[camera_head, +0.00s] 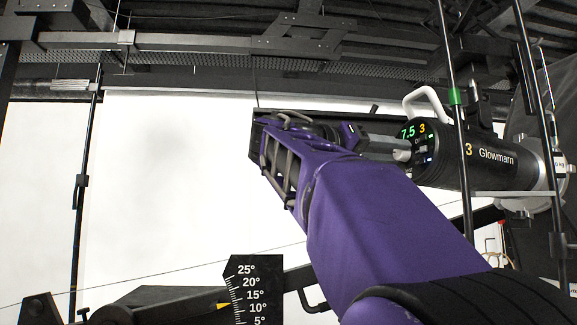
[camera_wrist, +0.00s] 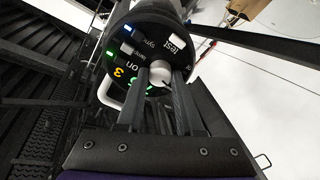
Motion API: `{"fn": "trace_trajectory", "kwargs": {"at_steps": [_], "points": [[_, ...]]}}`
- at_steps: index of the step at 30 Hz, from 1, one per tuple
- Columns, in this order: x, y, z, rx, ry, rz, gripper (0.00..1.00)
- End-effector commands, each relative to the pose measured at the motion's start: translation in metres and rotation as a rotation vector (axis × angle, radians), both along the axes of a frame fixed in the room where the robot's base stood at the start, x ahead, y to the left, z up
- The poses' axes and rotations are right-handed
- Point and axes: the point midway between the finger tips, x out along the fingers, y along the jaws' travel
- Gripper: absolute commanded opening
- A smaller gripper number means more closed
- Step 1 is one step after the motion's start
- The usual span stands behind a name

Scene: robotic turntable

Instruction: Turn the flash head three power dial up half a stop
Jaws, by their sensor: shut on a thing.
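Flash head three (camera_head: 465,165) is a black cylinder at the right, marked "3 Glowmarn". Its rear panel faces my gripper and shows a green "7.5" and a yellow "3". The panel also fills the top of the wrist view (camera_wrist: 125,45), upside down, with "test" and "sync" labels. The power dial (camera_wrist: 160,72) is a pale round knob on that panel. My gripper (camera_wrist: 161,78) is shut on the dial, one finger on each side. In the head view my gripper (camera_head: 398,150) reaches the panel from the left, and the dial is mostly hidden there.
A white handle (camera_head: 425,103) curves above the flash head. Thin black stand poles (camera_head: 455,110) rise close in front of it. A black angle scale (camera_head: 252,290) stands at the bottom. A white backdrop (camera_head: 170,180) fills the left, with dark rigging (camera_head: 190,42) overhead.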

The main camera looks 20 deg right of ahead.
Motion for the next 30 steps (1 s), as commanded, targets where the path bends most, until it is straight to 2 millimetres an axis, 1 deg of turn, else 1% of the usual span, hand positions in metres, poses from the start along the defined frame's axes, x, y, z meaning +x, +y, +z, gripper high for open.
{"fn": "trace_trajectory", "kwargs": {"at_steps": [3,10,11,15,16,25,28,30], "points": [[0.001,0.000,-0.001,-0.001,-0.031,-0.003,0.00],[0.001,0.000,0.000,0.000,-0.030,-0.003,0.00],[0.001,0.000,0.000,0.000,-0.030,-0.003,0.39],[0.000,0.000,0.000,-0.001,-0.029,-0.003,0.64],[0.001,0.000,0.000,-0.001,-0.029,-0.003,0.66],[0.001,0.002,0.000,-0.001,-0.029,-0.002,0.66],[0.001,0.010,-0.001,-0.002,-0.029,0.000,0.66],[0.001,0.020,-0.001,-0.001,-0.029,0.001,0.66]]}}
